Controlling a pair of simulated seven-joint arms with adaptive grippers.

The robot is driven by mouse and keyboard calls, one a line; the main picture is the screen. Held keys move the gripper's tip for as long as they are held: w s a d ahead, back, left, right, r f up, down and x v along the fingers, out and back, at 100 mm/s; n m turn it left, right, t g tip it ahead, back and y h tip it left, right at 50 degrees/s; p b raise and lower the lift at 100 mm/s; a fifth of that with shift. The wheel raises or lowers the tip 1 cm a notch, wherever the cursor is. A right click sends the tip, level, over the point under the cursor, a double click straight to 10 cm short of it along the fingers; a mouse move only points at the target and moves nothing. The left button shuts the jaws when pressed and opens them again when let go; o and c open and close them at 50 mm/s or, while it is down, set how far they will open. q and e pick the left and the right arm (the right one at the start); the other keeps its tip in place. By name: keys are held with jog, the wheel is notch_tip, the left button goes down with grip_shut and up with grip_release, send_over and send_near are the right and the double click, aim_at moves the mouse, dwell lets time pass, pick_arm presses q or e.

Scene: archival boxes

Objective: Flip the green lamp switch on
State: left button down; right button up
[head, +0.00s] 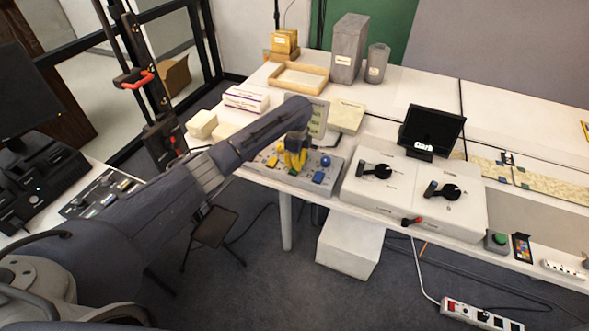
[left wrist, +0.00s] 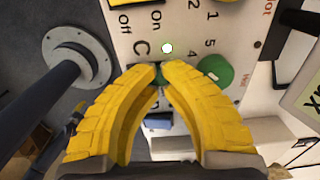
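A grey control panel (head: 300,170) stands on the table in the head view. In the left wrist view the panel (left wrist: 180,22) shows labels On, Off, C and numbers. My left gripper (left wrist: 161,70) has yellow fingers whose tips almost meet at the panel face; it also shows in the head view (head: 291,168). A small dark green part shows between and behind the tips; I cannot tell whether they hold it or whether it is the switch. A round green knob (left wrist: 216,70) is just right of the tips. A small white lit dot (left wrist: 167,48) lies above them. My right gripper is not in view.
A blue ball-topped control (head: 325,160) and a blue block (head: 318,177) are on the panel. A grey round base with a dark rod (left wrist: 75,55) is left of the fingers. White boxes with black handles (head: 374,171) stand right of the panel; a small monitor (head: 432,130) is behind them.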

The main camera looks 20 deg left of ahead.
pick_arm(q)
jog(key=shift+r, duration=3.4)
